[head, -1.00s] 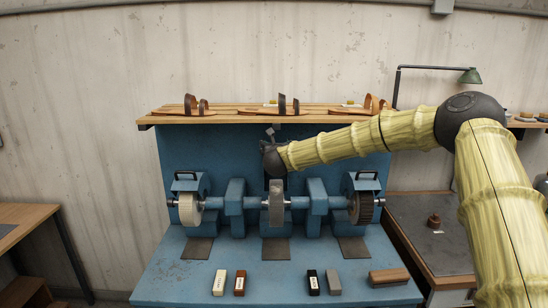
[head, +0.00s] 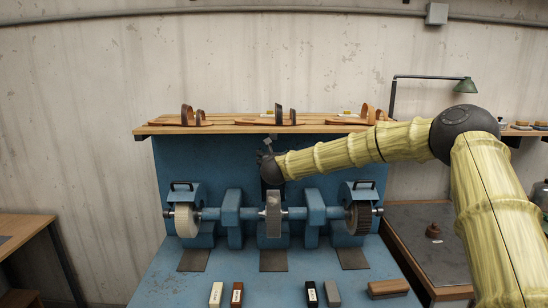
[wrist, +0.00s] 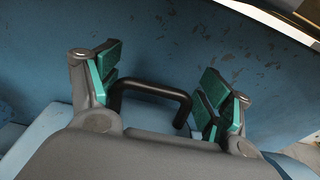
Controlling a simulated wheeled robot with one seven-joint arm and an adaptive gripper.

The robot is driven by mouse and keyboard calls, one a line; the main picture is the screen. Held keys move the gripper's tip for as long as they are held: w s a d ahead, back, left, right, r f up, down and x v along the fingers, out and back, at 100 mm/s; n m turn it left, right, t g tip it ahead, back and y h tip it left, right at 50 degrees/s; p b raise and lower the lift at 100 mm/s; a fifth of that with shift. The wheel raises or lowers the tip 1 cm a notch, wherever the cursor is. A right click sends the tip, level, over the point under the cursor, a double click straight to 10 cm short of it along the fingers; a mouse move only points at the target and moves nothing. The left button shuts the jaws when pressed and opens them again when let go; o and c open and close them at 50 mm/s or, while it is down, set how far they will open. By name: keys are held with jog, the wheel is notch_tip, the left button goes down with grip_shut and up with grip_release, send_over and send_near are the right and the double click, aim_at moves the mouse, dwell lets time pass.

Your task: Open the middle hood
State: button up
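The grinder bench (head: 195,262) has three wheels. The middle wheel (head: 273,214) is bare in front. The middle hood is mostly hidden behind my gripper (head: 267,155), so I cannot tell how far it is raised. My gripper is above and behind the middle wheel, just below the shelf. In the wrist view a black U-shaped handle (wrist: 152,87) lies between the green-padded fingers of my gripper (wrist: 160,95). The fingers are spread apart. The left pad is close to the handle, and a gap shows on the right; contact is unclear.
Side hoods with black handles stand over the left wheel (head: 182,186) and the right wheel (head: 362,185). A wooden shelf (head: 222,129) with sandals runs just above my gripper. Small blocks and a brush (head: 388,288) lie along the bench front.

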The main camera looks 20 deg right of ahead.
jog(key=shift+a, duration=0.15)
jog(key=v, duration=1.2)
